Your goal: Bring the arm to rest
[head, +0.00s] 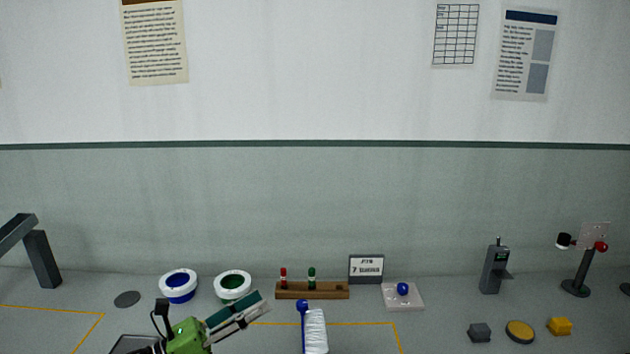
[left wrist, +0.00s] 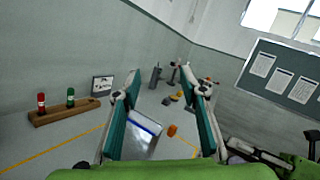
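My left gripper (head: 262,304) comes in at the lower left of the head view, above the table and angled to the right. Its two teal-lined fingers stand apart in the left wrist view (left wrist: 168,105), and I see nothing gripped. Past the fingers is a pale, blue-edged thing (left wrist: 145,130) that I cannot identify.
A wooden rack (head: 330,292) holds a red and a green peg. A small sign (head: 366,268), a plate with a blue ball (head: 415,299) and a grey device (head: 494,270) stand to the right.

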